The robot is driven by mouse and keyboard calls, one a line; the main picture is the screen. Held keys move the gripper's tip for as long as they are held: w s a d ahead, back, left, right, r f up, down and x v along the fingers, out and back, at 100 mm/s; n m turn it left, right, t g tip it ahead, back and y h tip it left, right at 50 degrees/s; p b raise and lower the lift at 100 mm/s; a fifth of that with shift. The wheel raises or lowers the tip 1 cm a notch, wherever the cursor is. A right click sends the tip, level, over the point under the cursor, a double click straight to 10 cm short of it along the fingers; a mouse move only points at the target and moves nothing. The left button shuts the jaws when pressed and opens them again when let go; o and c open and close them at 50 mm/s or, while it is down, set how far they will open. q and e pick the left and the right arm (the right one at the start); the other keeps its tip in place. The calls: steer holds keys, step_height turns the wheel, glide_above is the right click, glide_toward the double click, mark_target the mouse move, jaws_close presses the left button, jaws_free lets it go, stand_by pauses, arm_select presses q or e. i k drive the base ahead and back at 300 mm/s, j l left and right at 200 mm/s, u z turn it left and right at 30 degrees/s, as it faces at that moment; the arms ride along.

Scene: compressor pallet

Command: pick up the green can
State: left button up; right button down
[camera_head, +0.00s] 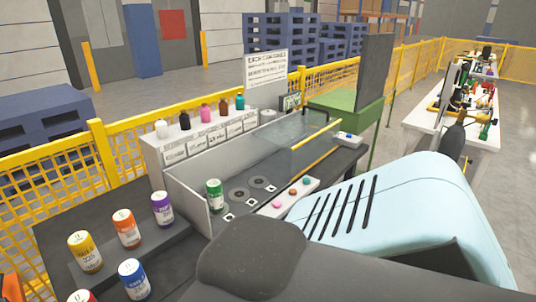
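The green can (215,194) stands upright inside the clear-walled grey station (188,203), at its near left end. It has a white lid and a white label band. Round dark discs lie to its right on the station's floor. Neither of my grippers can be made out. A large light-blue and dark grey arm part, which looks like mine, fills the lower right and hides the front of the station.
Yellow (85,251), orange (126,228), purple (162,208) and blue (134,279) cans stand on a dark bench at lower left, with a red can (82,296) partly cut off. Small bottles line a labelled white box (166,153) behind. A yellow fence (60,170) runs behind.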

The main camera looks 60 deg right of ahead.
mark_target(214, 190)
steer(key=z, duration=2.75)
